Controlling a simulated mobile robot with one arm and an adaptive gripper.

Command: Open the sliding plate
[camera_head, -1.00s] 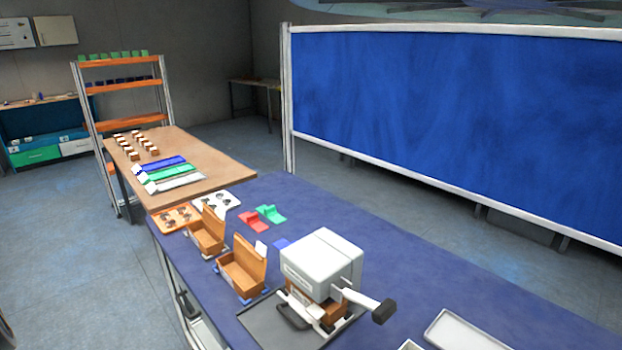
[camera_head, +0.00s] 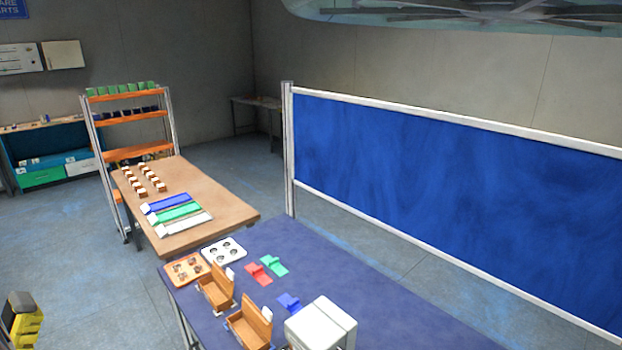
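The white machine (camera_head: 321,324) stands on the blue table at the bottom edge of the view. Only its boxy top shows; its lower part, handle and base are cut off by the frame. I cannot make out the sliding plate in this view. No gripper fingers can be made out. A yellow and black object is cut off at the bottom left corner, and I cannot tell whether it is part of my arm.
The blue table (camera_head: 385,285) carries two open brown boxes (camera_head: 215,292), an orange tray (camera_head: 186,269), a white tray (camera_head: 223,250), and red (camera_head: 259,274), green (camera_head: 274,265) and blue (camera_head: 288,302) pieces. A brown table (camera_head: 210,220) stands behind. A blue partition (camera_head: 450,190) stands at the right.

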